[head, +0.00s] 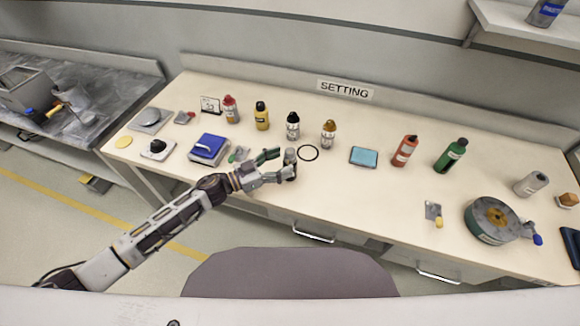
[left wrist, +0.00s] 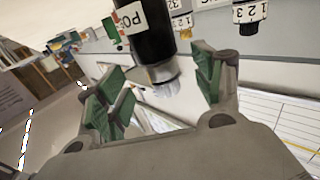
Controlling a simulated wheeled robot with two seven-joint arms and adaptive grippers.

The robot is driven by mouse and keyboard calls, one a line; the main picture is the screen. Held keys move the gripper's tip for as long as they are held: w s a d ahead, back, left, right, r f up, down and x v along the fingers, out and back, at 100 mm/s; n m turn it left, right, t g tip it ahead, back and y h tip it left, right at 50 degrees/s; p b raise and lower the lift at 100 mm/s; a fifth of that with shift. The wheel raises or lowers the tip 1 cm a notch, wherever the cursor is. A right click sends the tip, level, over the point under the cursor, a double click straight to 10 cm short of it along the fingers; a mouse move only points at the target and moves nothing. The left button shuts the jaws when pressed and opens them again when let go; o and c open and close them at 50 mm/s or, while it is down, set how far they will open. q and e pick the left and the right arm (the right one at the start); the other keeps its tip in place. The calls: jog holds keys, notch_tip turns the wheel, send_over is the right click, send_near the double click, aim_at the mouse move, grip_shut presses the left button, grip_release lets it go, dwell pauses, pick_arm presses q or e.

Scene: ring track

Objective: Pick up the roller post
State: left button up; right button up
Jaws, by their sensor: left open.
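A small post with a grey top (head: 290,156), which I take to be the roller post, stands on the table in front of the bottles. My left gripper (head: 279,165) is open and low at the front of the table, its fingers reaching to the post. In the left wrist view a black cylinder (left wrist: 142,32) with a white label reading "PO" and a pale end stands between or just beyond the spread green-padded fingers (left wrist: 160,88). I cannot tell whether either finger touches it. My right gripper is not in view.
A black ring (head: 308,152) lies just right of the post. Behind stand several bottles, including a black one (head: 293,126) and an amber one (head: 328,134). A blue box (head: 209,149) is left of the gripper. The table front right of the ring is clear.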

pick_arm(q)
jog(key=shift+x, duration=1.95)
jog(key=shift+c, duration=0.4)
jog(key=shift+w, duration=0.1)
grip_shut()
